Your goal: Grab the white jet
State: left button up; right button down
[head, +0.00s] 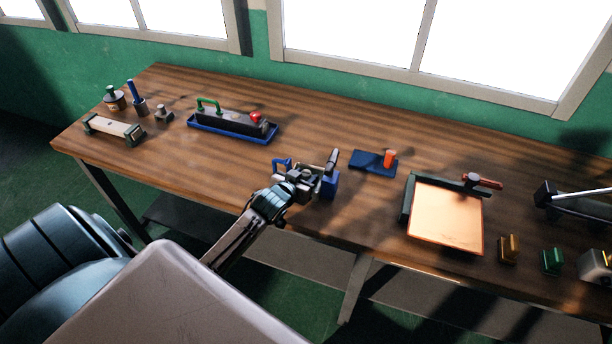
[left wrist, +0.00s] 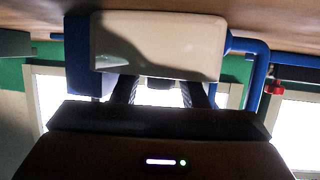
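My left gripper (head: 318,176) is over the middle of the wooden table, right at a blue item (head: 330,186) that it partly covers in the head view. In the left wrist view a cream-white block (left wrist: 158,46) fills the space just ahead of the gripper, with a blue bent bar (left wrist: 258,62) on its right and blue at its left. I cannot tell for sure that this block is the white jet. The dark fingers (left wrist: 160,92) stand apart, and their tips reach the block's lower edge; contact is unclear. My right gripper is in neither view.
A blue tray (head: 232,133) with a grey tool stands to the left. A blue pad (head: 370,162) with an orange piece and an orange-tan board (head: 445,217) lie to the right. Several small items stand at the table's left and right ends. The table's front edge is near the gripper.

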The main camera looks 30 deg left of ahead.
pick_arm(q)
jog(key=shift+w+a+f, duration=0.1)
jog(key=shift+w+f, duration=0.25)
jog(key=shift+w, duration=0.3)
jog(key=c, duration=0.8)
jog(key=shift+r, duration=0.15)
